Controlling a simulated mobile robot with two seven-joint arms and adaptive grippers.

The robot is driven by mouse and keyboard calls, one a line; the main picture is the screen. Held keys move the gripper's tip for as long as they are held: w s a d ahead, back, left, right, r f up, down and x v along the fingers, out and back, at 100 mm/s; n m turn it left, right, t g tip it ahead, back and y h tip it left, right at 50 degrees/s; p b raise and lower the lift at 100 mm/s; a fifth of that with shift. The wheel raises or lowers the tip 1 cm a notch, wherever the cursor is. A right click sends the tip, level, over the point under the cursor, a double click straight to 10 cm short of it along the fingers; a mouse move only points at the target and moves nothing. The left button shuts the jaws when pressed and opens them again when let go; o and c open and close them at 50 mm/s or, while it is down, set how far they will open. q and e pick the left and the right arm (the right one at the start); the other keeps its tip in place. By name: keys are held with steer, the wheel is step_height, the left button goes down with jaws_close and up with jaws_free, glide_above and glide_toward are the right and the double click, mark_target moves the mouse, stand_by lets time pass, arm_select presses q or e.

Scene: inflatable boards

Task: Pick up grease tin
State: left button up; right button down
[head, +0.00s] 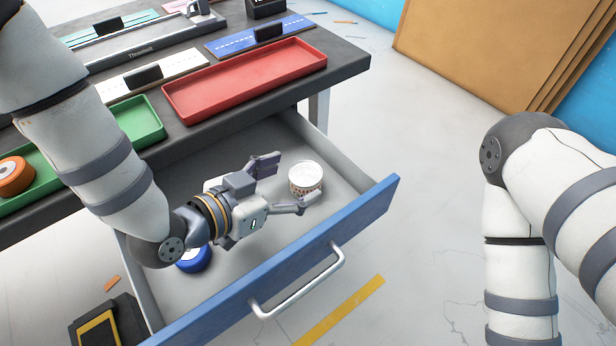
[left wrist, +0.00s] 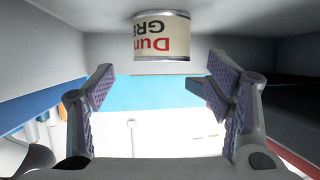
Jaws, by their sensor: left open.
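The grease tin (head: 305,177) is a small round tin with a white lid and a patterned side, standing in the open drawer (head: 363,189). In the left wrist view the tin (left wrist: 162,38) shows a cream label with upside-down red and dark lettering, ahead of the fingers and centred between them. My left gripper (head: 284,184) is open inside the drawer, just left of the tin, with its fingers pointing at it. Its two fingers also show in the left wrist view (left wrist: 160,90), wide apart with nothing between them. My right gripper is out of view; only its arm shows.
A blue round object (head: 194,260) lies in the drawer below my left wrist. The drawer's blue front (head: 300,262) has a metal handle (head: 298,283). On the bench above are a red tray (head: 245,80) and a green tray (head: 132,124). Brown boards (head: 490,45) lean at the back right.

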mark_target(301, 176)
arm_select(q)
steer(key=x, duration=0.5)
steer(key=shift+a+f+b, duration=0.1)
steer(key=shift+f+b, duration=0.1)
steer(key=shift+b, duration=0.1)
steer(key=c, duration=1.4)
steer(key=shift+o, duration=0.2)
steer(key=shift+r, duration=0.1)
